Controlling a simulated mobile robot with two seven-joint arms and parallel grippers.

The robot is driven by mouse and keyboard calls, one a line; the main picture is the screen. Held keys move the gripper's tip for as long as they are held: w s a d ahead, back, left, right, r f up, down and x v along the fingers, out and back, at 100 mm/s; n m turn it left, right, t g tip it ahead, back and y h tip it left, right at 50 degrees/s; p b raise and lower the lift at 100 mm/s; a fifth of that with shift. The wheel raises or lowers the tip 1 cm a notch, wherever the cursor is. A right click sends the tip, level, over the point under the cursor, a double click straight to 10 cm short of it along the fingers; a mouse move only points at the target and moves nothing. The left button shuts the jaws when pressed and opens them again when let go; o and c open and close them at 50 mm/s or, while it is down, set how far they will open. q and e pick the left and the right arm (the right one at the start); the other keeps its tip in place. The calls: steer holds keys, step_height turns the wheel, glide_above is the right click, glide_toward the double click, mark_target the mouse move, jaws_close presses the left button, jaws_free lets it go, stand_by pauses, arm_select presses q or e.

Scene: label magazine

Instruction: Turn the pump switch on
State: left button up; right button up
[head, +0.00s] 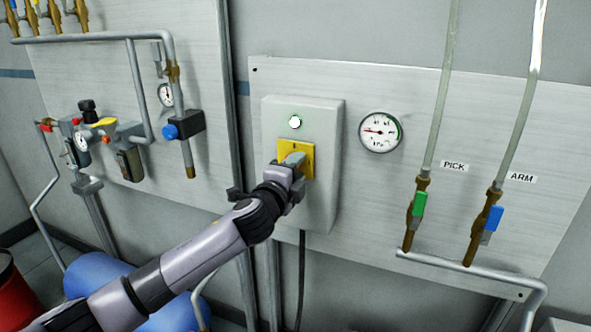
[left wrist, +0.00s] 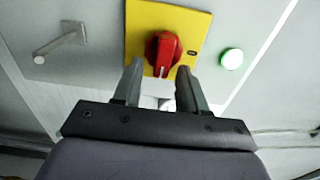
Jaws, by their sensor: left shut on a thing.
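The pump switch is a red rotary knob (left wrist: 163,48) on a yellow plate (left wrist: 190,20); the plate also shows in the head view (head: 284,148) on a grey wall box (head: 325,160). My left gripper (head: 294,162) is at the plate and mostly hides the knob in the head view. In the left wrist view its fingers (left wrist: 160,70) stand on either side of the knob, shut on it. A round lamp (head: 295,122) above the plate looks lit, and glows green in the left wrist view (left wrist: 231,59). My right gripper is not in view.
A dial gauge (head: 380,132) hangs right of the box. Further right are a green-handled valve (head: 419,204) under PICK and a blue-handled valve (head: 493,218) under ARM. Pipes and a regulator (head: 100,125) are at left, with a blue tank (head: 95,275) below.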

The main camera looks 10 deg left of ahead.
arm_select(q)
steer(key=o, duration=1.1)
steer(key=shift+c, duration=0.2)
steer(key=shift+s, duration=0.1)
steer(key=s+a, duration=0.1)
steer(key=s, duration=0.6)
steer(key=shift+a+b, duration=0.2)
steer(key=shift+b, duration=0.2)
